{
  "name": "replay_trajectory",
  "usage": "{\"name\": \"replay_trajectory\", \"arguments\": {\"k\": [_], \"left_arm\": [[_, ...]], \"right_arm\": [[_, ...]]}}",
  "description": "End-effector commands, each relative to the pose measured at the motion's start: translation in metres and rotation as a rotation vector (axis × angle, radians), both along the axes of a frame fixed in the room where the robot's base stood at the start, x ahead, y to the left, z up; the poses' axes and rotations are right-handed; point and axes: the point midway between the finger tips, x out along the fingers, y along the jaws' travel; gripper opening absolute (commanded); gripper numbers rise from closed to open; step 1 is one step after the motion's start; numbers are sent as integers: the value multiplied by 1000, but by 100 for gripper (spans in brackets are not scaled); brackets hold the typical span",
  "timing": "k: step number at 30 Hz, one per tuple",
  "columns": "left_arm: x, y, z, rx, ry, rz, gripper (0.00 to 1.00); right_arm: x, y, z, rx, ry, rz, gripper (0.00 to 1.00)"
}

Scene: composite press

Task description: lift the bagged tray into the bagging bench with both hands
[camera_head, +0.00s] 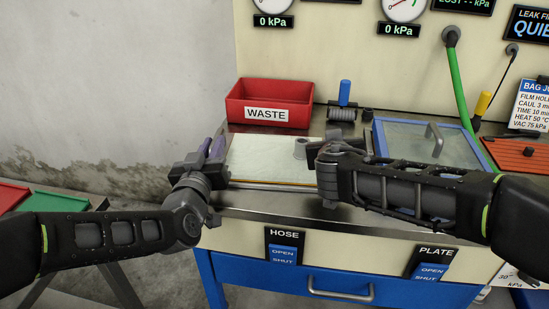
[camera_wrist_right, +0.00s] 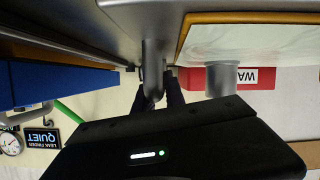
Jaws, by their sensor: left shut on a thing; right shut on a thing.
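The bagged tray (camera_head: 268,186) is a flat metal tray with a pale sheet (camera_head: 262,157) edged in yellow-brown, and a grey cylindrical fitting (camera_head: 300,149) stands on it. It appears level at the left part of the bagging bench (camera_head: 245,205); I cannot tell whether it touches the top. My left gripper (camera_head: 208,160) is shut on the tray's left side. My right gripper (camera_wrist_right: 163,88) is shut on a grey metal handle (camera_wrist_right: 153,58) at the tray's right side. In the head view, my right wrist hides that grip.
A red WASTE bin (camera_head: 270,103) stands behind the tray. A blue-framed glass lid (camera_head: 415,140) with a grey handle lies to the right. A blue-topped fitting (camera_head: 344,95) stands between them. Red and green trays (camera_head: 50,203) sit at far left.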

Motion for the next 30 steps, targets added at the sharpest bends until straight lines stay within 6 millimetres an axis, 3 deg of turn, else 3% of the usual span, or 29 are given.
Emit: {"name": "replay_trajectory", "arguments": {"k": [14, 30], "left_arm": [[-1, -4, 7, -2, -5, -8, 0], [-1, -4, 51, -2, -5, -8, 0]], "right_arm": [[0, 2, 6, 2, -4, 4, 0], [0, 3, 50, 2, -3, 6, 0]]}}
